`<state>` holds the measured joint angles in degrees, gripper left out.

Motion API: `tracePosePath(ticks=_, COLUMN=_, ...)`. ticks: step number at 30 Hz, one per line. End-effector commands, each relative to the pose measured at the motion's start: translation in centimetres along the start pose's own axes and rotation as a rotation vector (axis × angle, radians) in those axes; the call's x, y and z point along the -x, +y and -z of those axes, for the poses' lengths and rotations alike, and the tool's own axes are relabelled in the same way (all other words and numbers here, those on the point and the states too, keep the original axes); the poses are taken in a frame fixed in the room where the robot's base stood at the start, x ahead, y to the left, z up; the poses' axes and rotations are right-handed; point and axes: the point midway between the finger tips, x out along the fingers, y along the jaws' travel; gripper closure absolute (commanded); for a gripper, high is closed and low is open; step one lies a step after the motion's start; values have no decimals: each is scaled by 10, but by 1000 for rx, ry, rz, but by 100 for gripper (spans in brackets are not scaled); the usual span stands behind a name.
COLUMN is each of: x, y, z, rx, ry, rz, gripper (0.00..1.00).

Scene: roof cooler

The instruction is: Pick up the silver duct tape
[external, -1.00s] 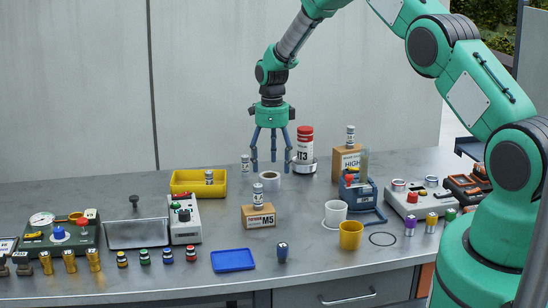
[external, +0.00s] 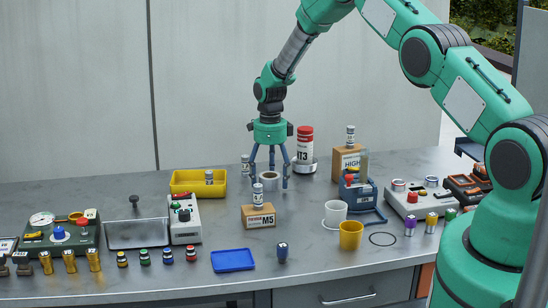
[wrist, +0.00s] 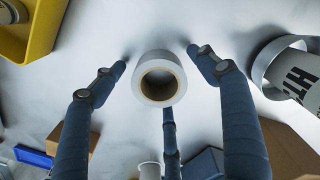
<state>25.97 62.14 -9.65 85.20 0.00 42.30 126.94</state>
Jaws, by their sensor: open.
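The silver duct tape roll (external: 269,180) lies flat on the grey bench, behind the small M5 box. In the wrist view the tape (wrist: 178,76) shows as a light ring with a brown core, below and between the fingers. My gripper (external: 269,182) is above and around the tape, pointing down, with its three blue fingers spread. In the wrist view my gripper (wrist: 163,70) is open, with two fingers at the sides of the tape and one on its near side. I see no finger clearly touching the tape.
A yellow bin (external: 183,182) stands to the left and a red-topped can (external: 305,145) to the right, sitting in a ring. The M5 box (external: 259,217) with a small bottle on it stands close in front. The HIGH box (external: 347,161) is further right.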

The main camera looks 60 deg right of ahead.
Motion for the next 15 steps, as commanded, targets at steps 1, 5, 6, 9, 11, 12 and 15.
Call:
tracePosePath(ticks=1, x=0, y=0, z=0, rx=0, ry=0, rz=0, gripper=27)
tracePosePath(ticks=5, x=0, y=0, z=0, rx=0, ry=0, rz=0, gripper=27)
tracePosePath(ticks=6, x=0, y=0, z=0, rx=0, ry=0, rz=0, gripper=27)
tracePosePath(ticks=9, x=0, y=0, z=0, rx=0, ry=0, rz=0, gripper=27)
tracePosePath(ticks=11, x=0, y=0, z=0, rx=0, ry=0, rz=0, gripper=27)
tracePosePath(ticks=12, x=0, y=0, z=0, rx=0, ry=0, rz=0, gripper=27)
tracePosePath(ticks=15, x=0, y=0, z=0, rx=0, ry=0, rz=0, gripper=27)
